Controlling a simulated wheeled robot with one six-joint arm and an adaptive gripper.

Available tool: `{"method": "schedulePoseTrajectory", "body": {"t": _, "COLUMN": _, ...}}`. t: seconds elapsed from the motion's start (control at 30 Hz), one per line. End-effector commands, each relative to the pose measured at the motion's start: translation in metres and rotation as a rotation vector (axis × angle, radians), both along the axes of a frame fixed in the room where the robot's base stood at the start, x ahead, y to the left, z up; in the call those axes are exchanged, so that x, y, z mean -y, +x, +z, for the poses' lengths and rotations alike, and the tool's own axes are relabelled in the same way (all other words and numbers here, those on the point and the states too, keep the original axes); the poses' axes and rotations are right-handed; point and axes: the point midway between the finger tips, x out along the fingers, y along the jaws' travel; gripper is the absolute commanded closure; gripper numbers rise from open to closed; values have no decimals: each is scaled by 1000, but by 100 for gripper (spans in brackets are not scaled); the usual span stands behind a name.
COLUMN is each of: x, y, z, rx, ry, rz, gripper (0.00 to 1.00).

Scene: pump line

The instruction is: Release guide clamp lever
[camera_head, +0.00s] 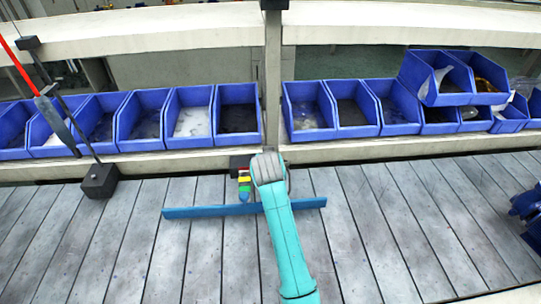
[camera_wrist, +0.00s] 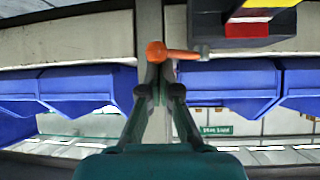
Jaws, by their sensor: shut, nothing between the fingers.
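In the wrist view an orange lever (camera_wrist: 178,53) lies nearly level, with a rounded orange end at left and a grey piece at right. My gripper (camera_wrist: 160,72) is shut and empty, its fingertips at the rounded end of the lever; I cannot tell whether they touch it. In the head view my teal arm hides the gripper and the lever. A long blue guide bar (camera_head: 190,212) crosses the slatted conveyor (camera_head: 130,255), partly behind my arm. A dark block (camera_head: 238,162) sits at the conveyor's back edge, beside my arm.
A stack of red, yellow, green and blue pieces (camera_head: 244,186) stands left of my arm; its red piece (camera_wrist: 245,29) shows at the wrist view's top right. Blue bins (camera_head: 190,115) line the back ledge. A black block with rods (camera_head: 99,181) stands left. The conveyor's front is mostly clear.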

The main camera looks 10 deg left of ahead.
Motion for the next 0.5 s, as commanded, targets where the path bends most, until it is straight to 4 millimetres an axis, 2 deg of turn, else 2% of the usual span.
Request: {"method": "schedulePoseTrajectory", "body": {"t": 0.5, "x": -16, "y": -23, "z": -2, "rx": -3, "ry": -1, "rz": 1, "gripper": 100}}
